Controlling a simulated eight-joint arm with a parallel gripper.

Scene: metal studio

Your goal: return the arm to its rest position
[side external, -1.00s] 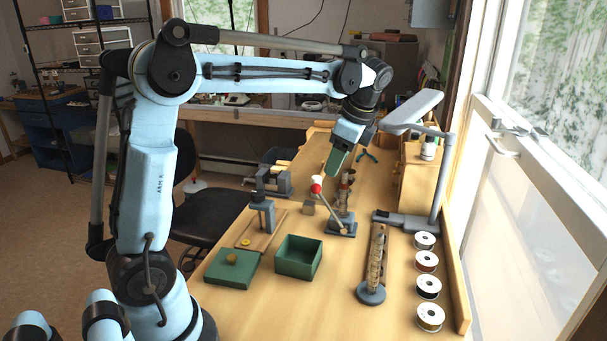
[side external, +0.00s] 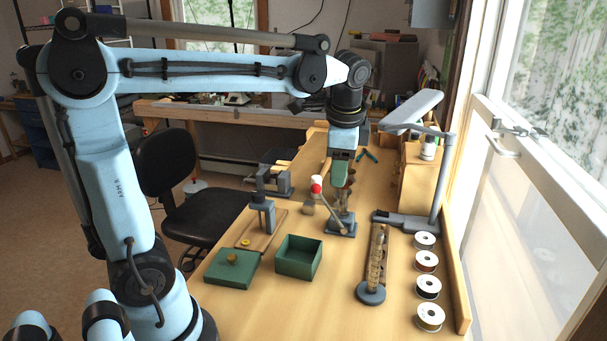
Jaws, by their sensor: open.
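My gripper (side external: 338,178) hangs above the far part of the wooden workbench (side external: 345,312), pointing down. It has green fingers and nothing shows between them. It is close behind a grey lever tool with a red knob (side external: 316,187), and from this view I cannot tell the gap between them. My upper arm leans back to the left and my forearm runs nearly level across the top of the picture.
A green open box (side external: 298,258), a green lid with a knob (side external: 232,267), a grey stand press (side external: 263,212), a ring post (side external: 371,290) and several wire spools (side external: 429,287) stand on the bench. A lamp (side external: 440,180) is at right. A black chair (side external: 190,190) is left.

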